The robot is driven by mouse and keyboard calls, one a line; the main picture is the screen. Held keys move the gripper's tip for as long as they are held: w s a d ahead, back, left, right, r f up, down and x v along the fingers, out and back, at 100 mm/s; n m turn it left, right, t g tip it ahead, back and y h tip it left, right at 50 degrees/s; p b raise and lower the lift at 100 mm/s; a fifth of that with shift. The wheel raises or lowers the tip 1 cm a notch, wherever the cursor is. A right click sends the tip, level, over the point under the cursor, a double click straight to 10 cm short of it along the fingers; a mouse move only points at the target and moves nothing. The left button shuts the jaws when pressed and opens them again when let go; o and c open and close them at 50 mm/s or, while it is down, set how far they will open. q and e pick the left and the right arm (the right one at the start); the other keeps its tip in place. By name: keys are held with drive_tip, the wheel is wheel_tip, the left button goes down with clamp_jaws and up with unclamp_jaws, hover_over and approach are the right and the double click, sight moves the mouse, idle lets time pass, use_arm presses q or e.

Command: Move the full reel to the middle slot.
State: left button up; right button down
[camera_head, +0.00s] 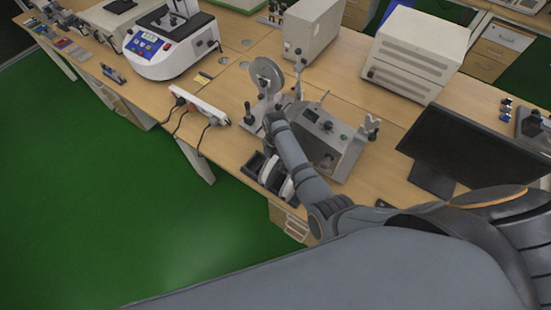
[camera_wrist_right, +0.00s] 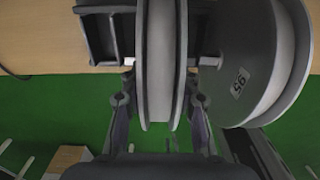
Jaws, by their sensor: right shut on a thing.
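In the right wrist view my right gripper (camera_wrist_right: 165,105) has one finger on each side of a pale grey reel (camera_wrist_right: 160,65), shut on it. This reel stands upright, edge-on to the camera. A second pale reel (camera_wrist_right: 250,65) with a "95" label is close on its right. A dark rack (camera_wrist_right: 98,40) shows on the left, with an open, empty-looking slot. In the head view the dark rack (camera_head: 253,167) sits at the table's front edge, with pale reels (camera_head: 268,168) in or over it. My forearm and wrist hide the gripper there. I cannot tell which reel is full. My left gripper is out of view.
A tester with an upright round disc (camera_head: 263,75) and a grey control box (camera_head: 322,135) stands behind the rack. A white power strip (camera_head: 200,106) lies left. A black monitor (camera_head: 480,150) stands right. Green floor lies below the table's front edge.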

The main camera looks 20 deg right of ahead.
drive_tip(key=c, duration=0.9)
unclamp_jaws()
drive_tip(key=shift+o, duration=0.5)
drive_tip(key=o, duration=0.5)
drive_tip(key=shift+c, duration=0.2)
drive_tip(key=shift+r+p, duration=0.55)
drive_tip(key=shift+r, duration=3)
